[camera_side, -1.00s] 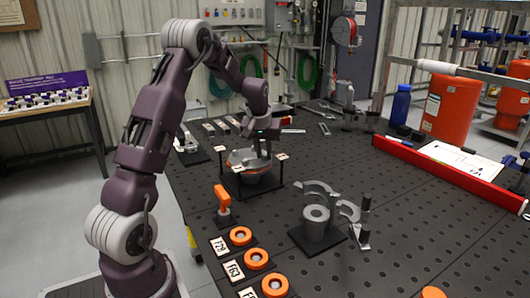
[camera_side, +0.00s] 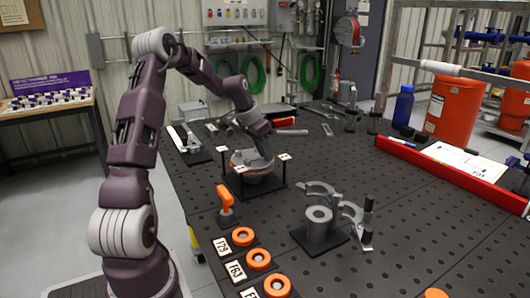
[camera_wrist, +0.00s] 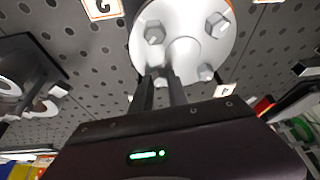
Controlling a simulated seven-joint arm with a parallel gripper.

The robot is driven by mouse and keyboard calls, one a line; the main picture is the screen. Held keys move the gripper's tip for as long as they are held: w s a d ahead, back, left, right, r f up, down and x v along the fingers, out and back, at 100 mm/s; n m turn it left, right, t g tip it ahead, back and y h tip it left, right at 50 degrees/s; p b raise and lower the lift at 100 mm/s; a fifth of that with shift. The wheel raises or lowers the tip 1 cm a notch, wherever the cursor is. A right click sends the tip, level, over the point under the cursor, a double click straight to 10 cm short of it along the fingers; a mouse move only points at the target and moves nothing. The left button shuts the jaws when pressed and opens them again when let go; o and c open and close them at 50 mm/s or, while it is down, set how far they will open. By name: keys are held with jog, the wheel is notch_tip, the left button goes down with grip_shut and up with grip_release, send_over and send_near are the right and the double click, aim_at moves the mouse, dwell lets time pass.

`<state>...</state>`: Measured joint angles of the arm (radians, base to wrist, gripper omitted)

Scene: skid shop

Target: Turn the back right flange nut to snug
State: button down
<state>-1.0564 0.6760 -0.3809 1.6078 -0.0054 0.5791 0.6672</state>
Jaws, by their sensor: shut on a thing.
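The grey flange (camera_side: 248,160) sits on a black stand with small white tags around it, at mid-table in the side view. Which nut is the back right one is not clear from this view.
An orange-handled tool (camera_side: 225,198) stands in front of the flange stand. Labelled orange rings (camera_side: 243,237) line the near left edge. A grey cylinder on a base (camera_side: 318,222) is to the right. A red tray (camera_side: 455,176) lies at the right.

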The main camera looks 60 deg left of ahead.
jog(key=shift+a+r, duration=0.1)
jog(key=shift+r, duration=0.05)
dwell(0.4)
jog(key=c, duration=1.3)
grip_release()
